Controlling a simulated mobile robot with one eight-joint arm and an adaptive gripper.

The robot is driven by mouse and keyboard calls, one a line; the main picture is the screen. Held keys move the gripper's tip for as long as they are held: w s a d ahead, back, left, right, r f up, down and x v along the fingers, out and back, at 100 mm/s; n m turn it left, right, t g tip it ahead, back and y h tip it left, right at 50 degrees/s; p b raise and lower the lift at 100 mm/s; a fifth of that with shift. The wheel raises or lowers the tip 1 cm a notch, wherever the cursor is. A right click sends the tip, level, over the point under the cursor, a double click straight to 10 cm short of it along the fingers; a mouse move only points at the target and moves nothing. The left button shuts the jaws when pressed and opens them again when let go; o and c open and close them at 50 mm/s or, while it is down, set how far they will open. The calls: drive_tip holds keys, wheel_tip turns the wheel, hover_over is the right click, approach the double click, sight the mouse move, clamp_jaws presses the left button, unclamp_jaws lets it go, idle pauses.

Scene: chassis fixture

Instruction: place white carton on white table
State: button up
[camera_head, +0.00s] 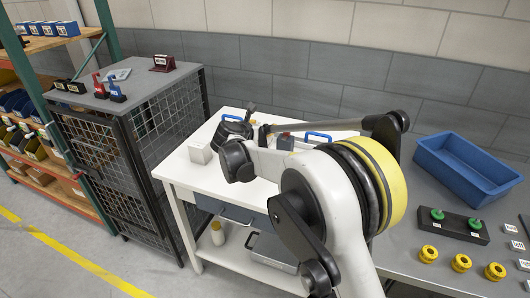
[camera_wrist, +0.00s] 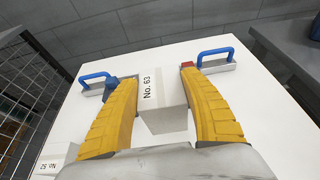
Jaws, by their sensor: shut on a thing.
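In the wrist view, a white carton marked "No. 63" (camera_wrist: 165,112) sits between the two yellow fingers of my gripper (camera_wrist: 157,76). The gripper is shut on it. The white table (camera_wrist: 240,95) lies behind and below the carton; I cannot tell whether the carton touches it. In the head view, the white table (camera_head: 186,172) is partly covered by my arm. My gripper (camera_head: 254,130) is over the tabletop there, mostly hidden, and the held carton cannot be made out.
Another white carton (camera_head: 200,152), marked "No. 52" in the wrist view (camera_wrist: 52,166), stands at the table's left edge. Blue-handled items (camera_wrist: 96,80) (camera_wrist: 216,58) lie toward the back. A mesh cage (camera_head: 140,110) is left; a grey bench with a blue bin (camera_head: 465,165) is right.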

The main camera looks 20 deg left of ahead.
drive_tip(key=a, duration=0.2)
drive_tip(key=shift+s+a+f, duration=0.1)
drive_tip(key=shift+a+f, duration=0.2)
drive_tip(key=shift+a, duration=0.1)
wheel_tip(320, 180, down, 10)
drive_tip(key=b, duration=0.4)
drive_tip(key=shift+a, duration=0.15)
drive_tip(key=shift+r, duration=0.15)
drive_tip(key=o, duration=1.4)
drive_tip(key=shift+f, duration=0.2)
